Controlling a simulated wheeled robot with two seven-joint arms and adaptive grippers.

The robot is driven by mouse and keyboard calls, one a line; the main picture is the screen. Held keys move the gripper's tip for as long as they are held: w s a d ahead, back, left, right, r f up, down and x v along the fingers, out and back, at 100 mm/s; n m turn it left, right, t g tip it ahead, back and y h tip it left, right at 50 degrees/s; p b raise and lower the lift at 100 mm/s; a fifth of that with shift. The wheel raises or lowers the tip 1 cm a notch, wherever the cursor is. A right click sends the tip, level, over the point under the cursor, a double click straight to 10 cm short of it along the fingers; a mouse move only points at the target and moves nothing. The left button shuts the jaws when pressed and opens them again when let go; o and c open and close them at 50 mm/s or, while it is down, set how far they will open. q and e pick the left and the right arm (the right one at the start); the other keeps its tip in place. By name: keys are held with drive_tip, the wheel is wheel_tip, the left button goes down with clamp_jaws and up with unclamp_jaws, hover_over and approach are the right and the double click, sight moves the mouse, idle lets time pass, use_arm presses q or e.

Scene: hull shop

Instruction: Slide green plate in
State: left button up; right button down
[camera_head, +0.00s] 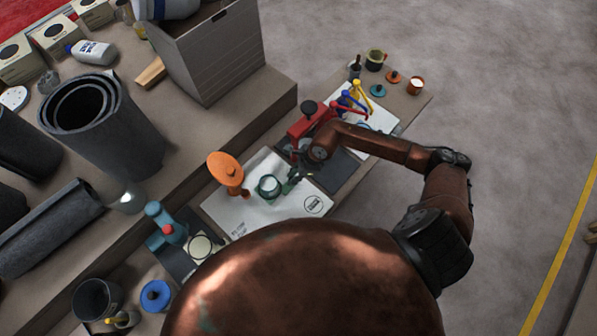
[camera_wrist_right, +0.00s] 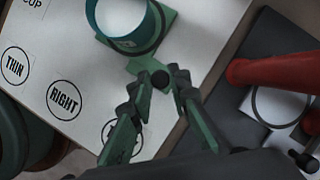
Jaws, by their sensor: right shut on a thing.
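The green plate (camera_wrist_right: 167,22) lies flat on a white printed sheet (camera_wrist_right: 75,60) in the right wrist view. A teal round cup-like thing (camera_wrist_right: 122,18) sits on it, hiding much of the plate. A narrow tab of the plate points toward my right gripper (camera_wrist_right: 161,82). That gripper, low over the sheet, is shut on the plate at the tab, by a small dark knob. In the head view my right gripper (camera_head: 291,182) is just right of the teal cup (camera_head: 268,187). A red device (camera_head: 310,122) stands beyond it on a dark base. My left gripper is not in view.
The dark base (camera_wrist_right: 230,112) and red body (camera_wrist_right: 275,72) are right of the sheet in the wrist view. An orange round-topped thing (camera_head: 226,170) stands left of the cup. A teal device (camera_head: 163,227) and blue disc (camera_head: 156,295) are lower left. A grey box (camera_head: 210,55) stands behind.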

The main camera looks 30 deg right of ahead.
drive_tip(key=p, duration=0.2)
hover_over(269, 201)
drive_tip(key=d, duration=0.3)
drive_tip(key=shift+s+r, duration=0.1)
drive_tip(key=shift+s, duration=0.2)
drive_tip(key=shift+s+a, duration=0.25)
drive_tip(key=shift+a, duration=0.3)
drive_tip(key=c, duration=2)
unclamp_jaws()
drive_tip(key=shift+o, duration=0.9)
